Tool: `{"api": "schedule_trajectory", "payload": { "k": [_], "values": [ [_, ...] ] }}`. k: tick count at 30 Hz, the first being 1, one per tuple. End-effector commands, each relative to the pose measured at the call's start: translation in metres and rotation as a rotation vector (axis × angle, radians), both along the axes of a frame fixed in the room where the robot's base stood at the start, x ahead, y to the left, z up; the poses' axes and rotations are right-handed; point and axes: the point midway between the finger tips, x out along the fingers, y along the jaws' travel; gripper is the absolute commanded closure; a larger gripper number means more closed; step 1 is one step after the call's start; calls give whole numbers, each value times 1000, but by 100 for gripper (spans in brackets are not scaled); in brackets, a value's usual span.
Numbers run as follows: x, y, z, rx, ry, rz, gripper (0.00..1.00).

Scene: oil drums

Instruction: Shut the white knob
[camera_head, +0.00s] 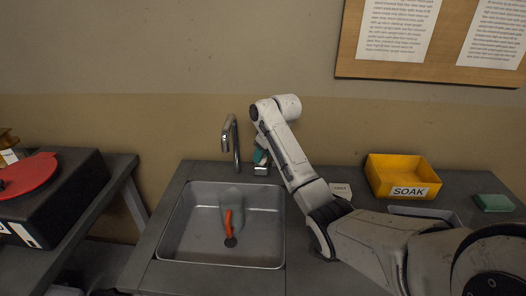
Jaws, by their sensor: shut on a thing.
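My gripper (261,158) reaches down at the back edge of the sink counter, just right of the chrome faucet (232,143). A teal part shows at its end. Just below it is a small pale fitting (262,171), which seems to be the white knob. My gripper appears shut on it, but the contact is small and partly hidden by my wrist. How far the knob is turned cannot be told. The steel sink (185,238) lies below, in front of the faucet.
A greenish translucent item (236,200) and an orange object (228,221) are in the sink near the drain. A yellow SOAK bin (390,180), a small label card (341,189) and a green sponge-like block (494,203) are at right. A red disc (25,175) sits on the left bench.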

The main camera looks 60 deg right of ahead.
Motion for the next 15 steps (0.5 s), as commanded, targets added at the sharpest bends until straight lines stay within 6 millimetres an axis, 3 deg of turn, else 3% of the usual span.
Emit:
{"api": "schedule_trajectory", "payload": {
  "k": [11, 12, 15],
  "values": [
    [1, 0, 1, -1, -3, -7, 90],
    [1, 0, 1, -1, -3, -7, 57],
    [0, 0, 1, -1, -2, -7, 47]
  ]
}}
